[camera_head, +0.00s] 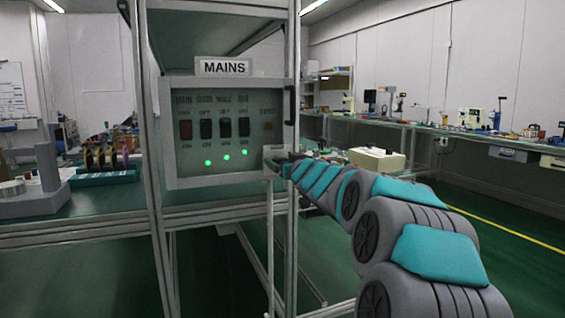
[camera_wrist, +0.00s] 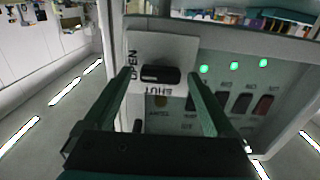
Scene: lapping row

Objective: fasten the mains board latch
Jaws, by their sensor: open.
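The mains board (camera_head: 183,170) is a grey box with a clear-looking front, under a MAINS sign (camera_head: 224,67). Its front looks closed. The latch plate (camera_wrist: 160,44) is white, with OPEN written at its left and SHUT below in the wrist view. The latch's black knob (camera_wrist: 160,75) lies level in that view, its left end towards OPEN. My gripper (camera_wrist: 159,80) is open, one finger on each side of the knob; I cannot tell if they touch it. My gripper (camera_head: 283,165) also shows at the board's lower right corner in the head view, hiding most of the latch.
Dark switches (camera_head: 206,129), one red switch (camera_head: 186,130) and green lamps (camera_head: 227,157) sit behind the front. A black handle (camera_head: 289,105) stands at the board's right edge. Metal posts (camera_head: 148,150) frame the board. A bench (camera_head: 95,215) lies left; green floor is free at right.

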